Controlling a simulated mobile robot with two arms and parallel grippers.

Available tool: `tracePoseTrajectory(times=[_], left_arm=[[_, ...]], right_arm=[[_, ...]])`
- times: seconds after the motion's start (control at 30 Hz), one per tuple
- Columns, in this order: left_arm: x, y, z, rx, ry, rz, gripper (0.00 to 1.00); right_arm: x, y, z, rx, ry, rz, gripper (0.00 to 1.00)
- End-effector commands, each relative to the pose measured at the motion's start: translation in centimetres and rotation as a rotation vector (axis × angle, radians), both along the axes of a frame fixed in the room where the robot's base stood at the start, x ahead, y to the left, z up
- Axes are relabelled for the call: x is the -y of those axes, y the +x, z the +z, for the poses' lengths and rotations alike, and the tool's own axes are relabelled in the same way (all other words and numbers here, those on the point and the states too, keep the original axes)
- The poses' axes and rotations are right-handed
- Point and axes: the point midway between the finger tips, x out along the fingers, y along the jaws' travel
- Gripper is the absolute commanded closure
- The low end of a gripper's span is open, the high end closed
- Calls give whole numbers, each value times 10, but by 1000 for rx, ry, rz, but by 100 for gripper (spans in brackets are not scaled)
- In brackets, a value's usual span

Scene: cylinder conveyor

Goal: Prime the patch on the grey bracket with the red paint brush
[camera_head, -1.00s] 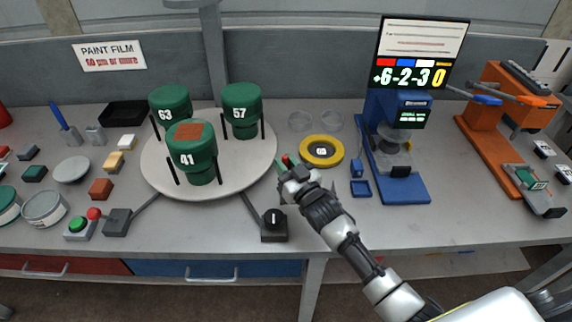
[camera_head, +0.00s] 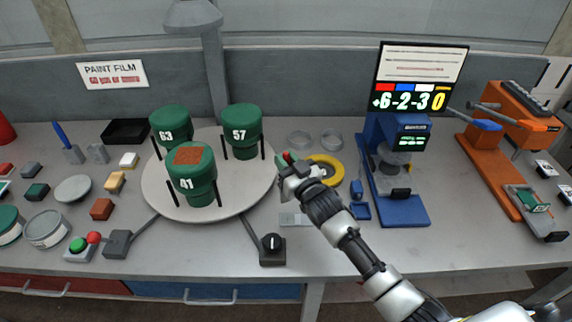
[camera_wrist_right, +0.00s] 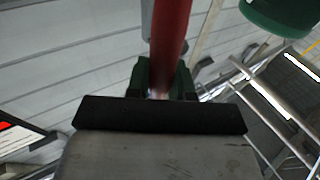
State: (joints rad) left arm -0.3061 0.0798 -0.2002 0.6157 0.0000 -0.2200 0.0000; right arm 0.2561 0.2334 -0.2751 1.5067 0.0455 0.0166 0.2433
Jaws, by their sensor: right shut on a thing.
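My right gripper (camera_head: 291,166) is shut on a red handle, which shows between its green finger pads in the right wrist view (camera_wrist_right: 171,40). In the head view only a small red end shows, so I cannot make out the bristles. The gripper is above the bench, right of the turntable and beside a yellow ring. No thing is clearly a grey bracket; a flat grey plate (camera_head: 296,219) lies just below the gripper. A mottled rust-brown patch (camera_head: 188,155) is on top of green cylinder 41 (camera_head: 200,191), apart from the gripper. My left gripper is not in view.
The pale round turntable (camera_head: 160,204) also bears green cylinders 63 (camera_head: 171,123) and 57 (camera_head: 241,121). The yellow ring (camera_head: 333,170), a blue gauge stand (camera_head: 407,211) and an orange fixture (camera_head: 484,188) stand right. A black knob box (camera_head: 272,255) is in front.

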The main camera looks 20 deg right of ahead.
Motion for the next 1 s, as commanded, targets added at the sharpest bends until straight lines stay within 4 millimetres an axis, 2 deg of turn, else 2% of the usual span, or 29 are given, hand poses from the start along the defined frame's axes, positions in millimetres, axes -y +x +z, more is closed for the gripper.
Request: tracePoseTrajectory(times=[0.03,0.3,1.0], left_arm=[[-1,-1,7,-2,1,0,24],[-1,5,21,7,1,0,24],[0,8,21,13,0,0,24]], right_arm=[[0,2,9,1,-1,0,100],[2,7,28,0,-1,-3,100],[2,7,28,0,-1,-3,100]])
